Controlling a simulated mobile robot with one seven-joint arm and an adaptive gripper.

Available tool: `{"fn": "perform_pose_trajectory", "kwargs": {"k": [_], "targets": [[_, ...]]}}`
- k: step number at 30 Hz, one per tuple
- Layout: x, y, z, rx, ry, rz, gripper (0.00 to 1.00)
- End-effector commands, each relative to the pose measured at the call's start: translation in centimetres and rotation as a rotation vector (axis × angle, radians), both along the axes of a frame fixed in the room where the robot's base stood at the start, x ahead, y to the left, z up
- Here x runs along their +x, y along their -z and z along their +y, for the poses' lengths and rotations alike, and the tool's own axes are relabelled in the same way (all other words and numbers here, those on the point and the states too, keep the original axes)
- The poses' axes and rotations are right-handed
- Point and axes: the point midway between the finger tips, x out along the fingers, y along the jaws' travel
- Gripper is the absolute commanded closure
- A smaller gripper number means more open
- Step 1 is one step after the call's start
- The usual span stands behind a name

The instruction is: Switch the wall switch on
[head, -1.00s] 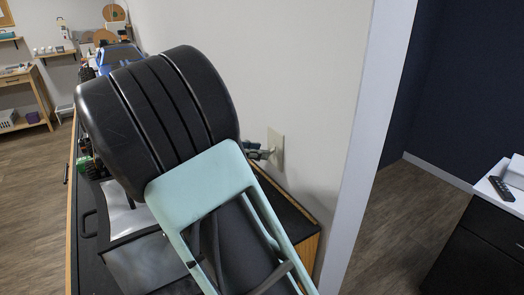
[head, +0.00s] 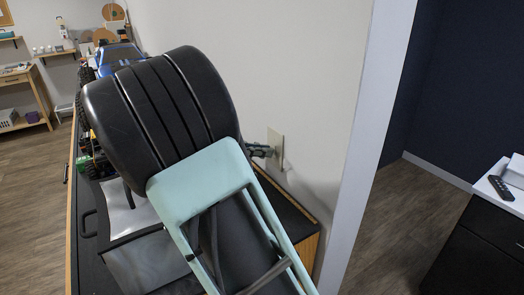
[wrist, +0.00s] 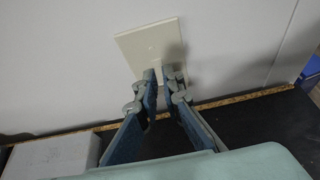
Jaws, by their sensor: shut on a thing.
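The wall switch is a pale beige plate (head: 276,146) on the light wall, just beyond my gripper's fingertips. In the wrist view the plate (wrist: 143,42) looks tilted, and a shadow falls on its right part. My gripper (wrist: 159,76) has its two blue-grey fingers at the lower part of the plate, shut on the switch's small lever, which is mostly hidden between the tips. In the head view my gripper (head: 264,150) reaches the plate from the left, and my arm covers most of the hand. Whether the lever is up or down cannot be told.
A black-topped bench (head: 285,208) runs along the wall below the switch. A blue crawler (head: 120,57) stands at its far end. A grey box (wrist: 52,157) shows at lower left in the wrist view. A white door frame (head: 362,140) is to the right.

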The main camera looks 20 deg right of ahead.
Motion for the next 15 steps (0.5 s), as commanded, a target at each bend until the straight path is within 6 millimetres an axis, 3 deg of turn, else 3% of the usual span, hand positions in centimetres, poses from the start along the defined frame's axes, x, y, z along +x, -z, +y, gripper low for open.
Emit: {"fn": "perform_pose_trajectory", "kwargs": {"k": [15], "targets": [[-0.1, -1.5, -0.4, 0.209, 0.005, 0.043, 1.0]]}}
